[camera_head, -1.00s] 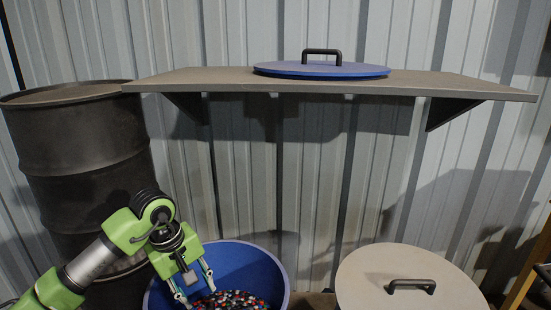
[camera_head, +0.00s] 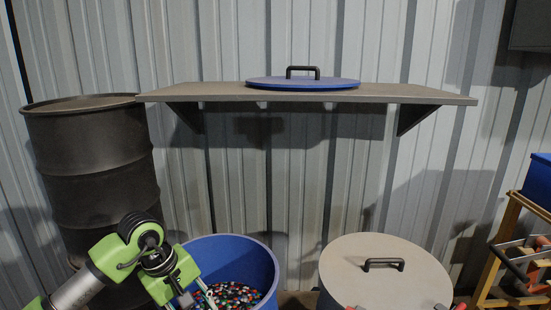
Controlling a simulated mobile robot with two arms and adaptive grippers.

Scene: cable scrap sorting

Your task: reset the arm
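My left arm comes in from the lower left, green and silver with black joints. Its gripper (camera_head: 199,299) points down over the near left part of the open blue bin (camera_head: 266,262). The two fingers are apart, and I see nothing held between them. The fingertips are close to the bottom edge of the picture. The bin holds many small coloured pieces (camera_head: 236,295), red, blue, white and dark.
A dark drum (camera_head: 95,165) stands behind my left arm. A shelf (camera_head: 420,94) bears a blue lid (camera_head: 305,82) with a black handle. A pale lidded container (camera_head: 385,285) stands right of the bin. A wooden rack (camera_head: 493,254) with a blue box (camera_head: 539,181) stands far right.

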